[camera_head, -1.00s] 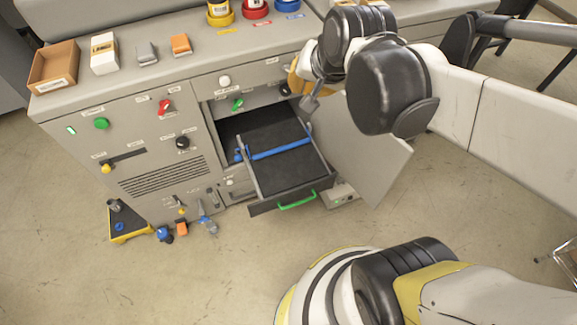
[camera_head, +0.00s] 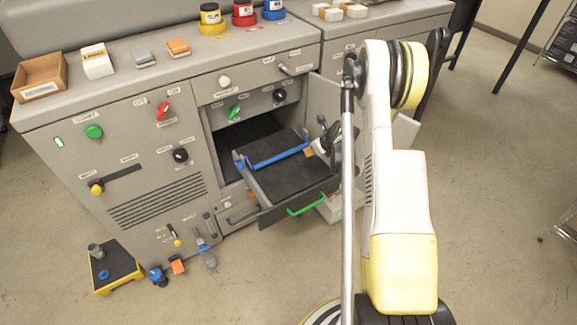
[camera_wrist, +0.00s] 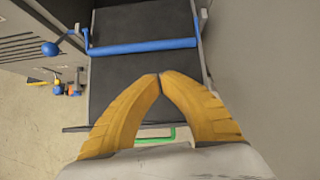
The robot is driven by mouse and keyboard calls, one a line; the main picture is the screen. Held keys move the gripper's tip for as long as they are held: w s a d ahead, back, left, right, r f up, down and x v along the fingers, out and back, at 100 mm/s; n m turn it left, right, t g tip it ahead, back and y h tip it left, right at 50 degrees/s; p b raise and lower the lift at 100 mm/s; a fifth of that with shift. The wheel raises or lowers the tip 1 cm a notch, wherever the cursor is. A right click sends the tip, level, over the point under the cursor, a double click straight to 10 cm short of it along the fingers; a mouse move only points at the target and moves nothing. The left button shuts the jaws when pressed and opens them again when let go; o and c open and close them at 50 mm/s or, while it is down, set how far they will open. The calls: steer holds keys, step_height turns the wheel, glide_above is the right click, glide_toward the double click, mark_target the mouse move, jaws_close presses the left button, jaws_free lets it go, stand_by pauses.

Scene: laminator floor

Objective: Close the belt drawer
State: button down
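The belt drawer (camera_head: 283,181) is pulled out of the grey machine. It has a dark bed, a blue bar (camera_head: 274,157) across it and a green handle (camera_head: 307,204) on its front. In the wrist view the drawer bed (camera_wrist: 115,90) lies below my gripper, with the blue bar (camera_wrist: 142,46) beyond the fingertips and part of the green handle (camera_wrist: 155,136) behind the fingers. My gripper (camera_wrist: 159,76) has its yellow fingers together at the tips, with nothing seen between them. In the head view my arm hides part of the gripper, near the drawer's right side.
An open door panel (camera_head: 325,103) stands right of the drawer opening. A closed-looking lower drawer (camera_head: 236,215) sits below. A yellow-edged tray (camera_head: 116,283) and several small parts lie on the floor at left. Floor in front of the drawer is partly clear.

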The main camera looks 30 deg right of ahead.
step_height(320, 180, down, 3)
steer(key=m, duration=0.1)
steer(key=b, duration=0.4)
glide_toward(293, 156)
steer(key=f, duration=0.3)
steer(key=shift+s+f, duration=0.3)
steer(key=shift+s, duration=0.1)
steer(key=w, duration=0.1)
steer(key=w+f+b, duration=0.1)
steer(key=w, duration=0.1)
steer(key=shift+w+a+f+b, duration=0.1)
steer(key=shift+w+b, duration=0.1)
steer(key=shift+b, duration=0.1)
steer(key=shift+w, duration=0.55)
